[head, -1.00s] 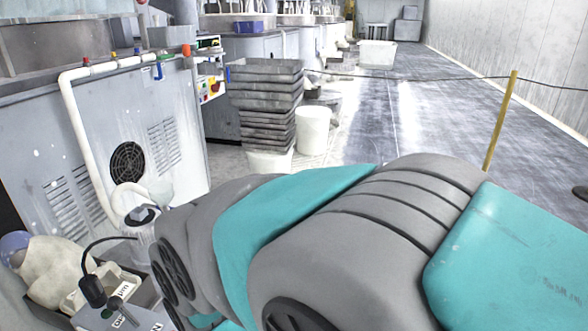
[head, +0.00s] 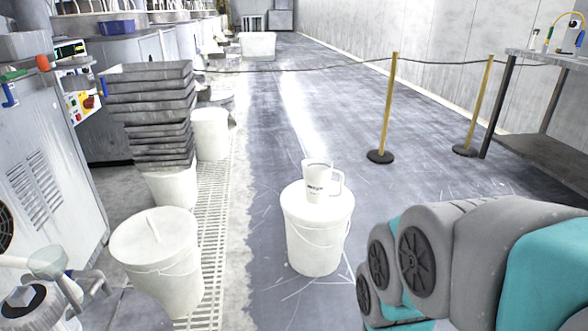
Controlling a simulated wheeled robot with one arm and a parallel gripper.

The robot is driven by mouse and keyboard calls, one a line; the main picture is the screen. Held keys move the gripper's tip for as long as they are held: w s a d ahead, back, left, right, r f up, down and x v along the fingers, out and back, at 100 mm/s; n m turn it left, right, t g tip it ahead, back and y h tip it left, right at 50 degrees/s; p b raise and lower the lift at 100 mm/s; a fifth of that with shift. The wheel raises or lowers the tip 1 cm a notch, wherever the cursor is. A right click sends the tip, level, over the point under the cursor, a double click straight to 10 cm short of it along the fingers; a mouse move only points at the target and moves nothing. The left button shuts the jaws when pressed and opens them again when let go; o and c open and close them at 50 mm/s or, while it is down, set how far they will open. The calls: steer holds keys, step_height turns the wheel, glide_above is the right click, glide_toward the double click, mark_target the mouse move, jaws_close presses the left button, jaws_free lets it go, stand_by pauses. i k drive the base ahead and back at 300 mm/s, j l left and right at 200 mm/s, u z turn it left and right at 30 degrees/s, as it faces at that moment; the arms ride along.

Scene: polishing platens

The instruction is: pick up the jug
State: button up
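My gripper is out of view.
Another white bucket (head: 159,262) stands at the lower left beside the floor grating. Stacked grey trays (head: 150,112) rise behind it. Yellow posts (head: 388,105) carry a rope across the floor. A bench (head: 548,62) is at the right. Floor around the jug's bucket is mostly clear.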

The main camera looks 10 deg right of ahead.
mark_target(317, 172)
steer(key=z, duration=0.1)
steer(key=u, duration=1.85)
steer(key=z, duration=1.9)
steer(key=i+l+z, duration=0.4)
steer(key=i+z, duration=0.45)
steer(key=i, duration=0.15)
